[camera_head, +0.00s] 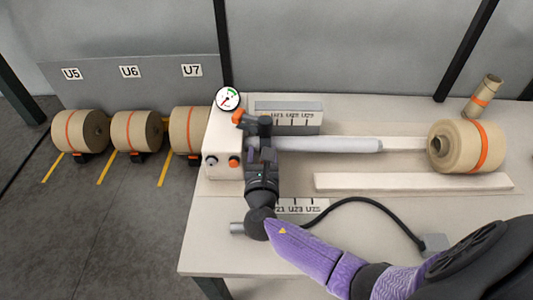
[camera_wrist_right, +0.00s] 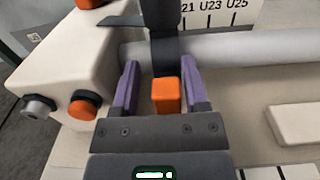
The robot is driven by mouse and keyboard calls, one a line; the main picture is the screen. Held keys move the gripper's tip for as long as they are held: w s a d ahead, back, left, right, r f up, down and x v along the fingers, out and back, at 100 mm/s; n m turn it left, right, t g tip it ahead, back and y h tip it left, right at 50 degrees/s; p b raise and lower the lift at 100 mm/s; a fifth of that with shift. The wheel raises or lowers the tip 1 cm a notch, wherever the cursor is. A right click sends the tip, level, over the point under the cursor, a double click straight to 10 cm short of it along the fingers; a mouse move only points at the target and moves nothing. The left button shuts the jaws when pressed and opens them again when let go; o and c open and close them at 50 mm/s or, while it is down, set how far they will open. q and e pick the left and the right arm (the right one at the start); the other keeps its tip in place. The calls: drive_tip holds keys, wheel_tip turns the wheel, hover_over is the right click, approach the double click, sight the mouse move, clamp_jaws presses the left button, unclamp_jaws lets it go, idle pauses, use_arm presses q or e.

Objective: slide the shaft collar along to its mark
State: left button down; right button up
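The dark shaft collar (camera_wrist_right: 164,50) sits around the pale grey shaft (camera_wrist_right: 240,52), close to the white machine housing (camera_wrist_right: 70,60). An orange block (camera_wrist_right: 165,95) stands out from its front, and a dark upright part rises toward the scale (camera_wrist_right: 218,14). My right gripper (camera_wrist_right: 162,88) has its two purple fingers on either side of the orange block, with small gaps showing. In the head view the right gripper (camera_head: 262,155) is over the left end of the shaft (camera_head: 330,145) and largely hides the collar. My left gripper is out of view.
A white bar (camera_head: 410,182) lies in front of the shaft. A black cable (camera_head: 375,204) crosses the table front. A gauge (camera_head: 228,98) tops the housing; several rolls stand left.

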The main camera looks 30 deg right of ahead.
drive_tip(key=p+v, duration=0.1)
drive_tip(key=v, duration=0.9)
drive_tip(key=shift+p, duration=0.4)
